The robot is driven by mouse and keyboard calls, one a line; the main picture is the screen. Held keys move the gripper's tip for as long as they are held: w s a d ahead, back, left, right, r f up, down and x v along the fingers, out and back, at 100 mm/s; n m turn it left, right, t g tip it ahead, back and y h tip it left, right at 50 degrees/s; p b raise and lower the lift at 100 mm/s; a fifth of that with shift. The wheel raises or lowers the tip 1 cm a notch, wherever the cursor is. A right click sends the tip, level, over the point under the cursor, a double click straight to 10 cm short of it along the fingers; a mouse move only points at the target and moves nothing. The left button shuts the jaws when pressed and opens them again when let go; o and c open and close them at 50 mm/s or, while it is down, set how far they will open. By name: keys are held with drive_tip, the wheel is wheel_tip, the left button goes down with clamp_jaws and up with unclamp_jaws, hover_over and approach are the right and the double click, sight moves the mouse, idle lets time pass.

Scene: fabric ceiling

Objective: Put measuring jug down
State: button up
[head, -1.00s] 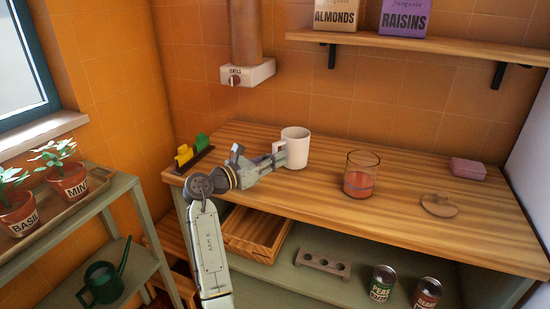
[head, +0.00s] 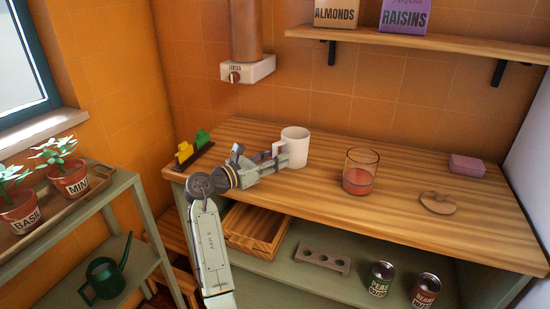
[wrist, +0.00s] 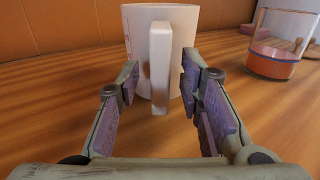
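The white measuring jug (head: 295,144) stands upright on the wooden counter (head: 400,215), near its back left part. In the wrist view the jug (wrist: 185,50) has its handle (wrist: 159,65) facing me, with faint marks on its left side. My gripper (head: 281,158) is at the jug's left side in the head view. In the wrist view my gripper (wrist: 160,85) has one finger on each side of the handle, with a clear gap to it on both sides. The fingers are open and hold nothing.
A glass jar with red contents (head: 360,172) stands to the right of the jug. A round wooden lid (head: 438,203) and a pink block (head: 467,166) lie farther right. Yellow and green clips (head: 194,149) stand at the counter's left end. The counter's front middle is clear.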

drive_tip(key=v, duration=1.2)
drive_tip(key=shift+a, duration=0.1)
